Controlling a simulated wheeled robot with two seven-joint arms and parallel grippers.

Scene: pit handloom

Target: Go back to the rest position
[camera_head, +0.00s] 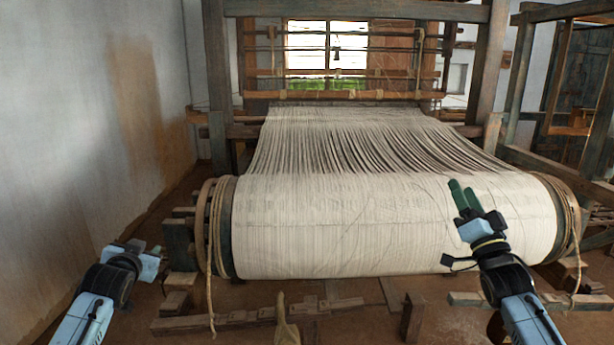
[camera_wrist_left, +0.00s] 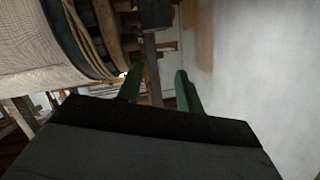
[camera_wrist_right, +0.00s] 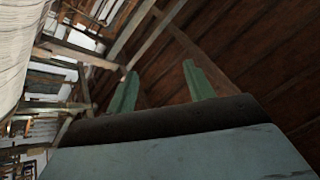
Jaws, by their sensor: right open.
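My right gripper (camera_head: 463,196) is raised in front of the right part of the wide cream warp roll (camera_head: 345,225). Its green fingers stand apart and empty in the right wrist view (camera_wrist_right: 160,88). My left gripper (camera_head: 152,252) is low at the left, beside the left end of the roll and close to the wall. In the left wrist view (camera_wrist_left: 159,88) its two green fingers are apart with nothing between them. No object is held by either gripper.
The loom's wooden frame (camera_head: 217,80) rises behind the roll, with warp threads (camera_head: 330,140) running back. Rope (camera_head: 212,250) hangs at the roll's left end. Loose timber (camera_head: 250,318) lies on the floor in front. A plaster wall (camera_head: 80,130) bounds the left side.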

